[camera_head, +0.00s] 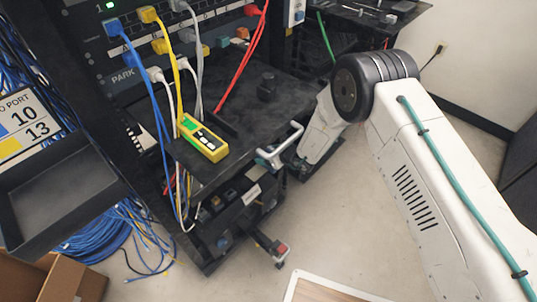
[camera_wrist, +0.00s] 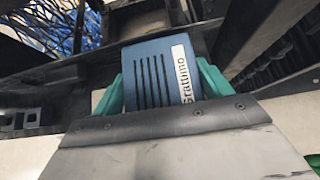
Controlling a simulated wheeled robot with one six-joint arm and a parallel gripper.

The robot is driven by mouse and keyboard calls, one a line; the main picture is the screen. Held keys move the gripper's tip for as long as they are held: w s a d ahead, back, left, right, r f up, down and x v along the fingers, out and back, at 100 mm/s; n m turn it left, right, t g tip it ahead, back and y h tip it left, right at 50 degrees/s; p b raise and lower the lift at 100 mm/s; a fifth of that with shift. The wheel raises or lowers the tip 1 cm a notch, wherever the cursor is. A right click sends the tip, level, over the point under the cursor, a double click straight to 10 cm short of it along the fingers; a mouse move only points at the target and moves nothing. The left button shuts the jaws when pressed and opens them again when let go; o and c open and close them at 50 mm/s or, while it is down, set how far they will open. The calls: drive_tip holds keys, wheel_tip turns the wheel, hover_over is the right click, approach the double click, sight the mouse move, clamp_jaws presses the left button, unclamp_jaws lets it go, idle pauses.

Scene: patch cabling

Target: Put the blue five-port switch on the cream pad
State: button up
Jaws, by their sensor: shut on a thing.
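The blue switch (camera_wrist: 150,80) is a blue box with dark vent slots and a white lettered label on its right side. In the wrist view it sits between the two teal fingers of my gripper (camera_wrist: 160,88), which are shut on it from left and right. Its ports are not visible. In the head view my arm reaches down beside the rack shelf, and the switch cannot be made out at its end. I cannot make out a cream pad for certain in either view.
A black shelf (camera_head: 262,118) carries a yellow-green tester (camera_head: 203,138) with cables hanging around it. A pale handle (camera_head: 279,148) juts from the shelf's edge. Blue cable coils (camera_head: 105,235) and a cardboard box (camera_head: 65,280) lie at lower left.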

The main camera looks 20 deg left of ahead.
drive_tip(key=o, duration=1.4)
drive_tip(key=shift+f, duration=0.15)
drive_tip(key=shift+o, duration=0.2)
drive_tip(key=shift+d+r, duration=0.15)
drive_tip(key=shift+r, duration=0.15)
drive_tip(key=v, duration=1.1)
drive_tip(key=shift+d+r, duration=0.25)
drive_tip(key=shift+s, duration=0.1)
